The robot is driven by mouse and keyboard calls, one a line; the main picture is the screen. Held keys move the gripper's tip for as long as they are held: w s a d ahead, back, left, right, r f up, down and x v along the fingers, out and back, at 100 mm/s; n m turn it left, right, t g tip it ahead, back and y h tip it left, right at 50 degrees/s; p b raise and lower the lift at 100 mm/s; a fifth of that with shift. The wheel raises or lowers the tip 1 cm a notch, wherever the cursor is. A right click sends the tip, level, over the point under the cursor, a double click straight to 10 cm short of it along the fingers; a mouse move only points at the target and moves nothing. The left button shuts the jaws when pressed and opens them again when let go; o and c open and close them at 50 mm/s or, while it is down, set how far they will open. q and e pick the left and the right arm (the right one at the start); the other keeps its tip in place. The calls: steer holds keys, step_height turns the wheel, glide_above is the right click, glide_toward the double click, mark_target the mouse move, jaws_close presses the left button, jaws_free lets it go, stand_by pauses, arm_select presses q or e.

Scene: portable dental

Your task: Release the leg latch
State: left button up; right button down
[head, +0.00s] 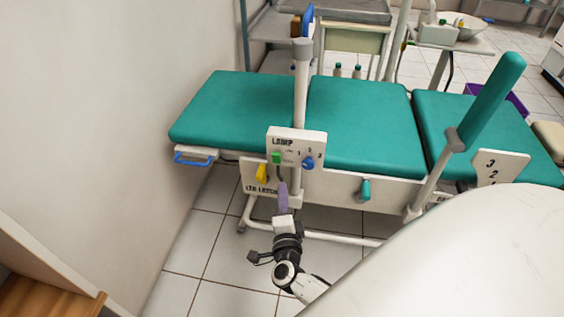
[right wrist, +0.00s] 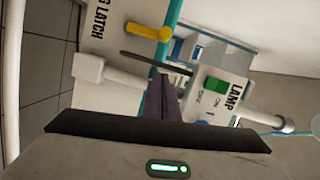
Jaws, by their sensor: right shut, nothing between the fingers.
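The leg latch is a yellow lever (head: 262,173) on a white panel (head: 253,187) marked LATCH, on the side of the green dental chair (head: 235,105). In the right wrist view the yellow lever (right wrist: 150,32) lies sideways near the top, beside the LATCH lettering. My right gripper (head: 282,186) is shut and empty, its purple fingers just right of the lever in the head view. In the right wrist view the fingertips (right wrist: 164,85) are apart from the lever, between it and the lamp box. My left gripper is not in view.
The white LAMP box (head: 297,146) with a green switch (head: 277,158) and a blue knob (head: 308,163) sits just above the fingers on a post. A blue handle (head: 194,160) and a teal lever (head: 366,190) are on the chair's side. Tiled floor (head: 200,265) is clear at left.

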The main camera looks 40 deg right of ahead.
steer(key=w+b, duration=0.3)
steer(key=w, duration=0.3)
steer(key=shift+w+f, duration=0.35)
steer(key=shift+w, duration=0.05)
